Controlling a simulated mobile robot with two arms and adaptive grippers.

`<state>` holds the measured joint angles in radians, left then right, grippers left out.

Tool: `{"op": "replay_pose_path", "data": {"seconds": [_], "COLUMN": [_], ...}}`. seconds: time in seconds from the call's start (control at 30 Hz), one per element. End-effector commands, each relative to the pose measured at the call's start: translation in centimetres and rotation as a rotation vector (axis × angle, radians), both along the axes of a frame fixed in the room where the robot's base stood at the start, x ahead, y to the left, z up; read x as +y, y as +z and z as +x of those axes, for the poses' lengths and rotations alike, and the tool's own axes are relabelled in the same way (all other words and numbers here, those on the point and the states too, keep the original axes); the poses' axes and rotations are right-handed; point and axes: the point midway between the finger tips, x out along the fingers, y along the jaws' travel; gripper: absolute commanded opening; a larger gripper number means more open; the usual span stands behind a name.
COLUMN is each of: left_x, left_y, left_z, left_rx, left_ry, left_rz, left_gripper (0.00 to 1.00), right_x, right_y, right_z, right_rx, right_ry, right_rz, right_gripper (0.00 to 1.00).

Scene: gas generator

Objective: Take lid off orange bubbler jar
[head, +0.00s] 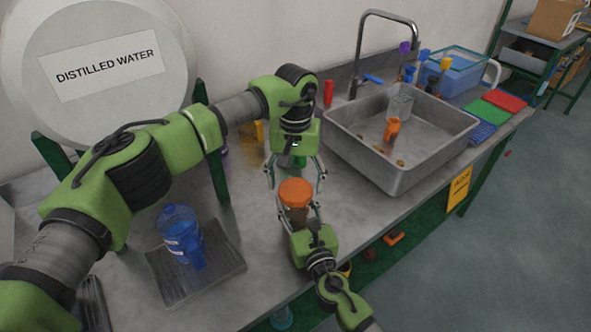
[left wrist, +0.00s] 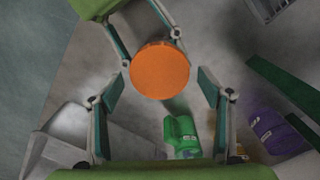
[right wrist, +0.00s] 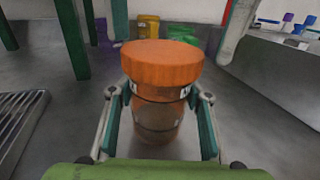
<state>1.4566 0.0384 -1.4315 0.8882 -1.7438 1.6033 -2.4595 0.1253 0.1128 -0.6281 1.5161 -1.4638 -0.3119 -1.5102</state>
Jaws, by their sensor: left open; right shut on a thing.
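The orange bubbler jar (right wrist: 157,117) has a brownish see-through body and a wide orange lid (head: 296,192) on top. It stands upright on the metal table. My right gripper (head: 302,222) is shut on the jar body, with one finger at each side below the lid. My left gripper (head: 296,176) is open above and just behind the jar, pointing down. In the left wrist view the round lid (left wrist: 160,70) lies ahead of the open fingers (left wrist: 160,98), not between the tips. The lid sits on the jar.
A blue jug (head: 180,236) stands on a grated tray (head: 222,262) at the left. A metal sink (head: 352,155) with an orange item (head: 392,130) is at the right. A green bottle (left wrist: 182,136) and a purple bottle (left wrist: 268,132) stand behind the jar. A large distilled water tank (head: 150,95) is at the back left.

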Motion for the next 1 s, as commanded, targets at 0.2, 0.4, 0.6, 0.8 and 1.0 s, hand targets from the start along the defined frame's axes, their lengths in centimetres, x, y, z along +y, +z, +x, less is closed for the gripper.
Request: {"op": "replay_pose_path", "data": {"seconds": [0.2,0.4,0.6,0.8,1.0], "left_x": [-0.01,-0.02,-0.02,0.00,0.01], "left_y": [-1.33,-1.37,-1.36,-1.35,-1.30], "left_z": [-0.02,0.00,0.00,0.00,0.00], "left_rx": [0.000,-0.001,-0.001,-0.001,-0.001], "left_ry": [0.000,0.000,0.000,0.035,0.345], "left_rz": [0.001,0.000,0.000,0.001,0.000], "left_gripper": [0.71,0.71,0.32,0.32,0.32], "right_x": [-0.01,-0.02,-0.02,-0.02,-0.03], "right_y": [-0.04,-0.05,-0.05,-0.05,-0.05], "right_z": [0.00,0.01,0.01,0.01,0.01], "right_rx": [0.001,0.001,0.001,0.001,0.001], "right_ry": [0.000,0.000,0.000,0.000,-0.001], "right_rz": [0.000,0.000,0.000,0.000,0.000], "right_gripper": [0.00,0.00,0.00,0.00,0.00]}}
